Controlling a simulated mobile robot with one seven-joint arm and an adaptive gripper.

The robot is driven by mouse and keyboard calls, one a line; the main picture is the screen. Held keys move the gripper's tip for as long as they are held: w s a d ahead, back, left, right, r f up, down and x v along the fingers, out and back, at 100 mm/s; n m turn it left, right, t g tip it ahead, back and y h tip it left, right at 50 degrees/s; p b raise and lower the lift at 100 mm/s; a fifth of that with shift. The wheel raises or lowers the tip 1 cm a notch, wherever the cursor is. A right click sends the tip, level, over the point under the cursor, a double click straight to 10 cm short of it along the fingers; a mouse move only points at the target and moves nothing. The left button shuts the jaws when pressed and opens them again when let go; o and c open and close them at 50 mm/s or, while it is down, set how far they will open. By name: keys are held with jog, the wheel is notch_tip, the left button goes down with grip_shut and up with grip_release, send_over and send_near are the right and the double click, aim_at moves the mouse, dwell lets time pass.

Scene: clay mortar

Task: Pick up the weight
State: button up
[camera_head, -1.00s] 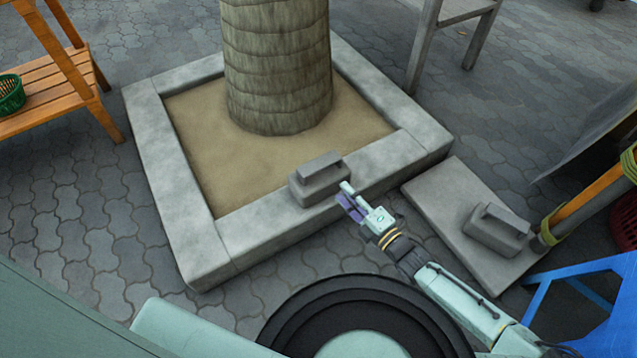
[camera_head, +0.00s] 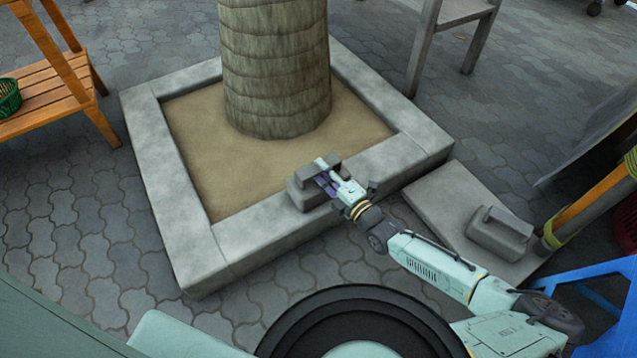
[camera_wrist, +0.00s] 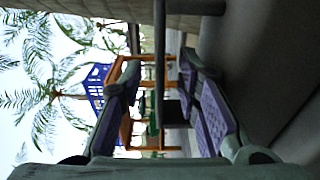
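A grey block-shaped weight (camera_head: 303,196) with a raised handle sits on the near stone kerb of the planter. My gripper (camera_head: 325,174) is at its handle from the right and covers part of it in the head view. In the wrist view my gripper (camera_wrist: 160,72) has its two purple-padded fingers apart. The weight's handle (camera_wrist: 160,45) shows as a thin grey bar between them, with gaps to both sides. A second, similar weight (camera_head: 498,234) lies on a flat stone slab (camera_head: 455,195) to the right.
A tree trunk (camera_head: 275,70) rises from the sandy planter (camera_head: 200,140). A wooden bench (camera_head: 45,105) stands at left and a blue stool (camera_head: 590,275) at lower right. A grey post-like leg (camera_head: 422,55) stands behind. Paving is open at left.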

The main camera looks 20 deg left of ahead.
grip_shut()
dwell(0.9)
jog(key=shift+r, duration=0.3)
